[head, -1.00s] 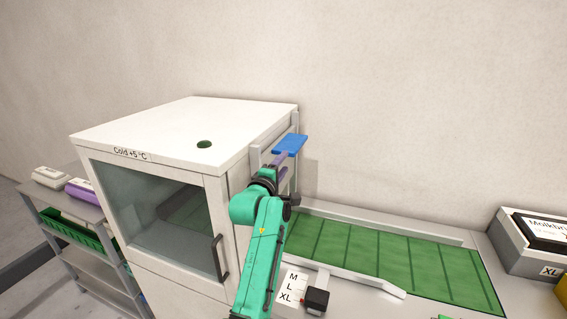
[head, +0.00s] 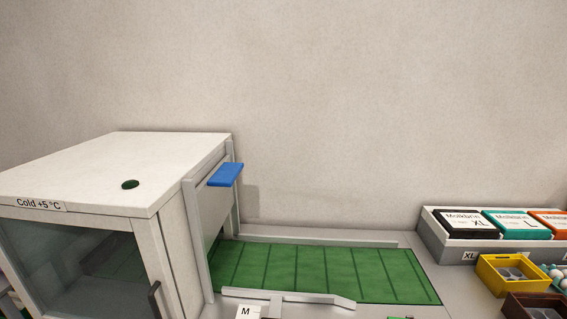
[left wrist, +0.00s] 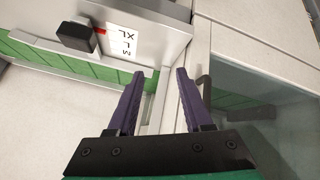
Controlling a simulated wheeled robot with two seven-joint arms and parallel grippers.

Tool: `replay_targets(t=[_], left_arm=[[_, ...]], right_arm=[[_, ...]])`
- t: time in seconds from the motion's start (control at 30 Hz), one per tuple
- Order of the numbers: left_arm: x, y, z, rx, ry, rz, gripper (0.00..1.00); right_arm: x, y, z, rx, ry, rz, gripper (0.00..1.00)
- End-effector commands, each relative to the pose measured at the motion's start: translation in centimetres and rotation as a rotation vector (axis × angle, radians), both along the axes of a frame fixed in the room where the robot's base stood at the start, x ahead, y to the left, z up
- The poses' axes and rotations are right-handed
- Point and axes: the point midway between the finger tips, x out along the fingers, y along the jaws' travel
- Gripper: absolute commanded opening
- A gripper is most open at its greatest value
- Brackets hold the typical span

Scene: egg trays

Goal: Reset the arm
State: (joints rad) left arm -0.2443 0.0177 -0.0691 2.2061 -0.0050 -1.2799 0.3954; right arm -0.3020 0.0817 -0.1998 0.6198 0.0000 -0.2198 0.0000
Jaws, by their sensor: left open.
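My left gripper (left wrist: 158,100) shows in the left wrist view with its two purple fingers spread apart and nothing between them. Beyond its fingertips are the size label (left wrist: 124,40) with XL, L, S or M lettering, partly hard to read, and a black knob (left wrist: 77,36). The cold cabinet's glass door (left wrist: 265,70) lies to the right of the fingers. In the head view neither of my arms shows.
The white cold cabinet (head: 115,165) stands at left, with a blue plate (head: 225,174) on its side. A green conveyor (head: 325,270) runs right from it between grey rails. Labelled boxes (head: 515,223) and a yellow tray (head: 512,274) stand at right.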

Motion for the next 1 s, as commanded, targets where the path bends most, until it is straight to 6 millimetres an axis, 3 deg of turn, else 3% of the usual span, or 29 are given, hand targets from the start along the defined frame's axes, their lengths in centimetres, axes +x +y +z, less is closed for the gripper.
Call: replay_targets(t=[0.1, 0.4, 0.57, 0.77, 0.87, 0.97, 1.0], left_arm=[[-4.5, 0.0, -1.5, 0.098, 0.113, -0.127, 0.51], [-14.7, -0.1, -3.1, 0.267, 0.361, -0.455, 0.51], [-13.3, -0.3, -9.3, 0.259, 0.375, -0.449, 0.51], [-13.3, -0.4, -17.1, 0.253, 0.404, -0.455, 0.51], [-13.9, -0.4, -21.9, 0.251, 0.421, -0.46, 0.51], [-15.3, -0.2, -27.7, 0.25, 0.444, -0.466, 0.51], [-16.2, -0.1, -30.5, 0.248, 0.456, -0.47, 0.51]], right_arm=[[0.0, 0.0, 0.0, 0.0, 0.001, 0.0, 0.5], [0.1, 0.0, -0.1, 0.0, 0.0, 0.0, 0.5], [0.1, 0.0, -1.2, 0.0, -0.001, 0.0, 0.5], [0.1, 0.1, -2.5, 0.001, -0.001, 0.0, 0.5], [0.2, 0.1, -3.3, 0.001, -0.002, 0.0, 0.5], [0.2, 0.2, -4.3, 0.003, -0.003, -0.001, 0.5], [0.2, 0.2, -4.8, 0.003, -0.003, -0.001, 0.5]])
